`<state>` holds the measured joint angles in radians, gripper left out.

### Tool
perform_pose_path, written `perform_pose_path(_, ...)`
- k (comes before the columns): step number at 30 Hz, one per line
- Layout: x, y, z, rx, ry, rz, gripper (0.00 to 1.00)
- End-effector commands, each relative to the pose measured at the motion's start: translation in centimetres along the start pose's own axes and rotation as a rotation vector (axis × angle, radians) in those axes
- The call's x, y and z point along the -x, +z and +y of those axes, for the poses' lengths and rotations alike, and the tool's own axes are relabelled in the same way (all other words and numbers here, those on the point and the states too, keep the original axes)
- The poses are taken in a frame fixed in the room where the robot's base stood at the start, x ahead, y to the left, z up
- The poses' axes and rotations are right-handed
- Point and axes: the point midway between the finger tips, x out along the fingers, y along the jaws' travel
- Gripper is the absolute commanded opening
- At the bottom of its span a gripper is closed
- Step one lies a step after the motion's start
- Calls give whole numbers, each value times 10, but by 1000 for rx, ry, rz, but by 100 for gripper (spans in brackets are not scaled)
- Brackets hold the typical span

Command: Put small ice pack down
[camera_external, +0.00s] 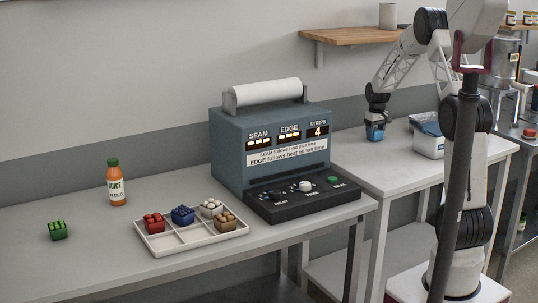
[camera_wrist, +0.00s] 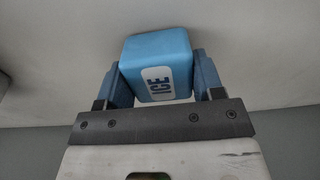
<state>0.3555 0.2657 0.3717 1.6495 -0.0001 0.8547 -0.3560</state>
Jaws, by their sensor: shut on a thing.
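The small ice pack (camera_wrist: 158,62) is a light blue block with a white label reading ICE. It sits between the two blue fingers of my gripper (camera_wrist: 160,80) in the wrist view, and the gripper is shut on it. In the external view my gripper (camera_external: 376,122) points down over the right-hand table, and the blue ice pack (camera_external: 375,133) shows at its tips, low over the tabletop. I cannot tell whether the pack touches the table.
A white bin with a blue bag (camera_external: 428,142) stands right of my gripper. The right table (camera_external: 385,175) is clear in front.

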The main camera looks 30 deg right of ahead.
Motion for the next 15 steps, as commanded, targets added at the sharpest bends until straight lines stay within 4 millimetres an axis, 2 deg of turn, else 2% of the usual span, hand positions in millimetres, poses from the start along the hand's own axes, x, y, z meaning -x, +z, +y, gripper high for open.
perform_pose_path(7,-3,0,0,0,0,0,35)
perform_pose_path(8,-3,0,0,0,0,1,66)
perform_pose_path(12,-3,0,0,0,0,0,87)
perform_pose_path(15,-3,0,0,0,0,0,87)
